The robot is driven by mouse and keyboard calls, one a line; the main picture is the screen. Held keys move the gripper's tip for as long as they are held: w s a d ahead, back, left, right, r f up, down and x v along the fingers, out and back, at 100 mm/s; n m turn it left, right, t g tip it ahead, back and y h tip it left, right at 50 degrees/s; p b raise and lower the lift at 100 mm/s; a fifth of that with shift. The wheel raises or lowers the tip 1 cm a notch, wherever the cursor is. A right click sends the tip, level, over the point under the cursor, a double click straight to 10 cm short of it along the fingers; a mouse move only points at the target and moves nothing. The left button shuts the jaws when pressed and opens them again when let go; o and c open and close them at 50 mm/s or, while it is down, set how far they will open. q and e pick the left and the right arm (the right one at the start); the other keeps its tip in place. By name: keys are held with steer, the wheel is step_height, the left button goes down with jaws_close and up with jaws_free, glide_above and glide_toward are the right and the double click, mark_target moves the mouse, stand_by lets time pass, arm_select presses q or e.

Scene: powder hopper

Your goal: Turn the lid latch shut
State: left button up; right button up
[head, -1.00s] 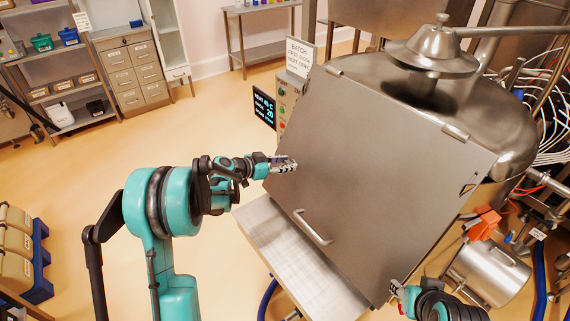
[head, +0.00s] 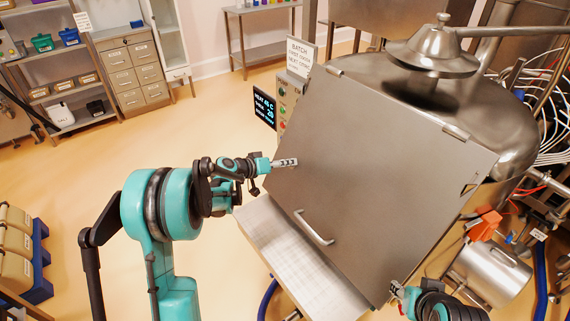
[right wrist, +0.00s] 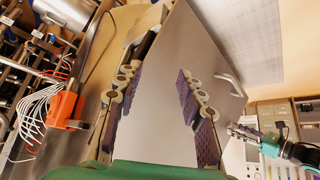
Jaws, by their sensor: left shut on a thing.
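The large grey metal lid (head: 370,180) lies closed and sloping on the hopper, with a bar handle (head: 314,228) near its lower edge. My left gripper (head: 287,162) is at the lid's left edge, shut on what seems to be the lid latch; its fingers hide the latch. It also shows at the right side of the right wrist view (right wrist: 240,131). My right gripper (head: 397,290) is at the lid's lower right corner. In the right wrist view its fingers (right wrist: 155,100) are wide apart, with the lid's panel (right wrist: 160,120) showing between them.
A steel hopper dome (head: 495,120) stands behind the lid. A control panel with a display (head: 265,108) is beyond its left edge. A pale table (head: 290,255) lies below the lid. A metal canister (head: 490,272) and cables crowd the right; the floor at left is open.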

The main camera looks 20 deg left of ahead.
arm_select(q)
steer(key=n, duration=0.5)
steer(key=shift+n+y, duration=0.3)
steer(key=shift+n, duration=0.1)
steer(key=shift+a+f+n, duration=0.1)
steer(key=shift+f+n, duration=0.05)
steer(key=shift+n, duration=2.05)
steer(key=o, duration=1.2)
steer(key=shift+c, duration=0.2)
steer(key=v, duration=1.2)
